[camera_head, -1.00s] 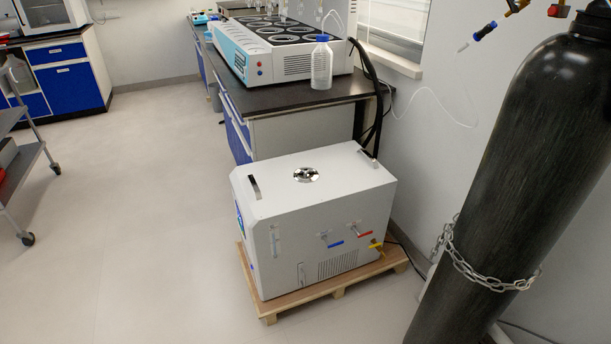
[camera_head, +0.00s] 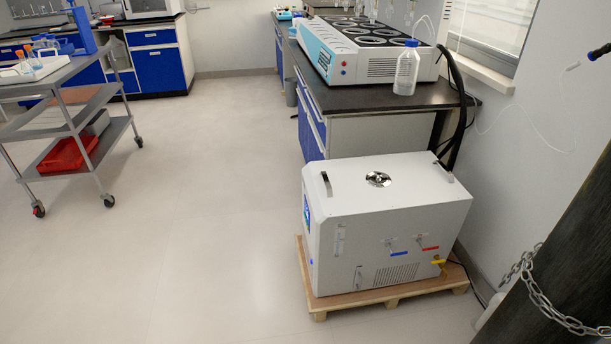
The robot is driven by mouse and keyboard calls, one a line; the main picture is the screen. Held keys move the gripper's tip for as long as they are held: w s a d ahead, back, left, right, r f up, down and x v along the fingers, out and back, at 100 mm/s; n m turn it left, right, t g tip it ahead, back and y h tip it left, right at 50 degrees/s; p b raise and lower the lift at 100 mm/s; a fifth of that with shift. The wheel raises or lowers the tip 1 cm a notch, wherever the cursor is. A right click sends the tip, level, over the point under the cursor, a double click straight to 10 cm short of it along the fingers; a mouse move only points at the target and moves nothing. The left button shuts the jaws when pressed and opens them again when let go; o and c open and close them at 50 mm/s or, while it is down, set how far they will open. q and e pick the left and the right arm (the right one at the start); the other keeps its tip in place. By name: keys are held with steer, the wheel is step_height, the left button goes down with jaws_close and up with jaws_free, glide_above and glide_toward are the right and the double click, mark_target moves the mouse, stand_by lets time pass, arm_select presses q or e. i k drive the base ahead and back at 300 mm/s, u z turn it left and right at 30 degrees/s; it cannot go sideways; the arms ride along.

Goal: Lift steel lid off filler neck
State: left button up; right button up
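The steel lid (camera_head: 378,179) is a small shiny round disc with a knob, seated on the top face of a white box-shaped unit (camera_head: 390,222). The filler neck is hidden beneath the lid. The unit stands on a low wooden pallet (camera_head: 345,301) on the floor, right of centre. Neither of my grippers shows in the head view.
A dark-topped bench (camera_head: 375,97) with the multi-place distiller (camera_head: 385,68) and a bottle (camera_head: 406,72) stands behind the unit. A chained black cylinder (camera_head: 570,255) is at right. A steel cart (camera_head: 70,125) is at left. The floor (camera_head: 210,200) between is clear.

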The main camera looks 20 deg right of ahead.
mark_target(379, 178)
steer(key=u, duration=0.35)
steer(key=i, duration=2.85)
steer(key=z, duration=1.85)
